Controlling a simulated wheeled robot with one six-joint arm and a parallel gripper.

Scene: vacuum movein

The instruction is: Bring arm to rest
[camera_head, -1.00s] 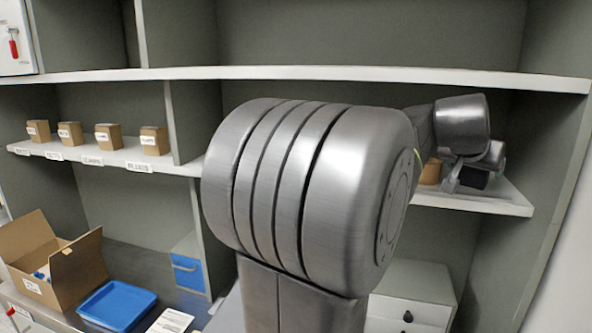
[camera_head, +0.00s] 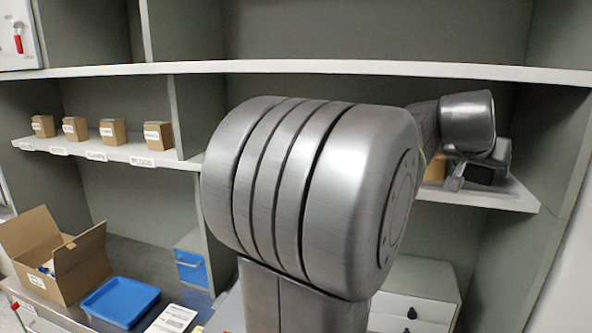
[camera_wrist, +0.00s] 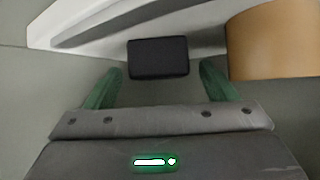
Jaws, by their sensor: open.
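My arm fills the middle of the head view, and its wrist reaches to the right-hand shelf. My gripper (camera_wrist: 160,88) shows in the wrist view with its two green fingers apart. A small black block (camera_wrist: 158,57) shows beyond and between the fingertips. I cannot tell from this view whether they touch it, but the fingers are not closed on it. A brown box (camera_wrist: 272,40) stands at the right in the wrist view. It also shows partly behind my wrist in the head view (camera_head: 434,171). The fingertips are hidden or too small to make out in the head view.
The right shelf board (camera_head: 490,197) lies under my wrist, with an upper board (camera_head: 380,69) above. Several small boxes (camera_head: 112,132) stand on the left shelf. An open carton (camera_head: 80,262), a blue tray (camera_head: 120,303) and white drawers (camera_head: 415,290) are lower down.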

